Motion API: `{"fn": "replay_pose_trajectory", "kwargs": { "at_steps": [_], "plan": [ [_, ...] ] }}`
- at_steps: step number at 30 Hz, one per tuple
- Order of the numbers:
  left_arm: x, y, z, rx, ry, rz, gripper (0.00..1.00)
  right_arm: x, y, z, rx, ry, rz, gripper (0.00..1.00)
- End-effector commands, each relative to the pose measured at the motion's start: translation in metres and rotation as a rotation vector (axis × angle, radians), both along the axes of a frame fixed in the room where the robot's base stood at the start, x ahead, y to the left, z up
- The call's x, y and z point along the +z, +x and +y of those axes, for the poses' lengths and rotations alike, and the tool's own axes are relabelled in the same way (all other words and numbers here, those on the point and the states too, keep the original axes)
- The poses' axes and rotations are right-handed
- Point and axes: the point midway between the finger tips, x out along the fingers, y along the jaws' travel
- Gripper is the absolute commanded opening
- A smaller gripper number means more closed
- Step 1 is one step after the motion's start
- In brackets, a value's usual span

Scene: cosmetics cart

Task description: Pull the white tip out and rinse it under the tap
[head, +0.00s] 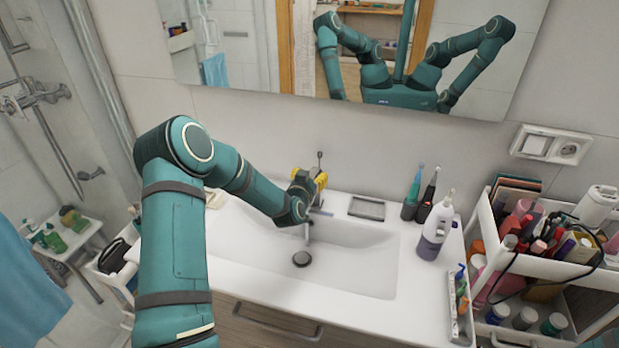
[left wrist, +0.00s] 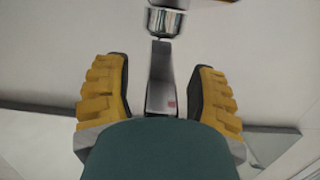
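A purple and white bottle-shaped device (head: 436,228) stands upright on the counter right of the basin. Its narrow white tip (head: 450,194) points up from the top. My left gripper (head: 316,181), with yellow fingers, is over the back of the basin at the tap, well left of the device. In the left wrist view its fingers (left wrist: 160,95) are spread apart, with the metal tap (left wrist: 163,75) between them. I cannot tell whether a finger touches the tap. My right gripper is not in view.
The white basin (head: 350,275) is empty, with a dark drain (head: 301,259). A soap dish (head: 367,208) and two electric toothbrushes (head: 413,190) stand along the back. A crowded cosmetics cart (head: 480,215) is at the right. A mirror (head: 250,70) hangs behind.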

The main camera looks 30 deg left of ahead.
Motion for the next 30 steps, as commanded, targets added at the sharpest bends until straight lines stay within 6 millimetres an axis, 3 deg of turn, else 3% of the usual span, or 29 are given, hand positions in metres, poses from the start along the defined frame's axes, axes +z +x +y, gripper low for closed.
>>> {"fn": "replay_pose_trajectory", "kwargs": {
  "at_steps": [8, 21, 30],
  "plan": [
    [0.004, -0.023, -0.005, 0.0, 0.001, 0.001, 0.57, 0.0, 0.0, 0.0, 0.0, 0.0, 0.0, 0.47],
    [0.018, -0.099, -0.024, 0.0, 0.0, 0.0, 0.57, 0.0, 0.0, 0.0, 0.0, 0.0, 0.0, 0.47],
    [0.021, -0.115, -0.028, 0.0, 0.0, -0.001, 0.57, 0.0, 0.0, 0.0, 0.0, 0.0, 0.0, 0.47]
  ]
}}
